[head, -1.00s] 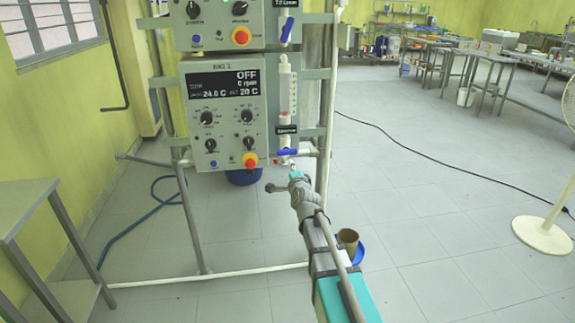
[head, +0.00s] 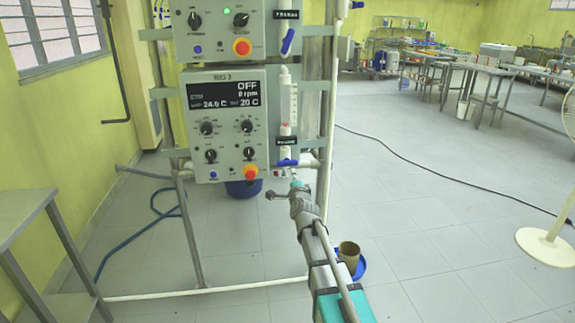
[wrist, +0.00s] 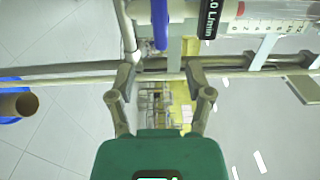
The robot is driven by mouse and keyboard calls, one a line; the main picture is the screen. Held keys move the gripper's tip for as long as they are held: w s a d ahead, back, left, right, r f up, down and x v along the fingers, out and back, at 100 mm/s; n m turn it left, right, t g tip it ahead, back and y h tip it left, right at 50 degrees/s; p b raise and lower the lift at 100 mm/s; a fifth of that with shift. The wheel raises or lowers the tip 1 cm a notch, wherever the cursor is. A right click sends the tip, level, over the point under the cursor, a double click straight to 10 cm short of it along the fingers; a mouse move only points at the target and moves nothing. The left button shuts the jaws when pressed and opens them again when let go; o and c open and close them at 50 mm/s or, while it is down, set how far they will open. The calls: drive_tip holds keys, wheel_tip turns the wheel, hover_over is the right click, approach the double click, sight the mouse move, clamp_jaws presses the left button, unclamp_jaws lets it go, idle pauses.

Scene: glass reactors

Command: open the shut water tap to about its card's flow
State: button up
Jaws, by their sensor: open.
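The shut water tap has a blue lever (head: 287,163) at the foot of the lower flow meter (head: 284,98). The lever lies crosswise to the meter's tube. It also shows at the top of the wrist view (wrist: 160,25). A black card (wrist: 209,18) beside it ends in ".0 L/min"; its first digits are cut off. A red mark shows in the clear tube (wrist: 265,10). My gripper (head: 295,184) is just below the lever in the head view. In the wrist view its fingers (wrist: 160,97) are apart with nothing between them, and the lever is beyond them.
A second blue lever (head: 287,41) above points roughly along its tube. The control box (head: 225,124) reads OFF, 0 rpm. Pale rack pipes (wrist: 65,68) run close past my fingers. A brown cup (head: 348,254) stands at a blue dish on the floor. Open floor lies right.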

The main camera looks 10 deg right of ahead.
sight(288, 165)
drive_tip(key=w, duration=1.2)
clamp_jaws()
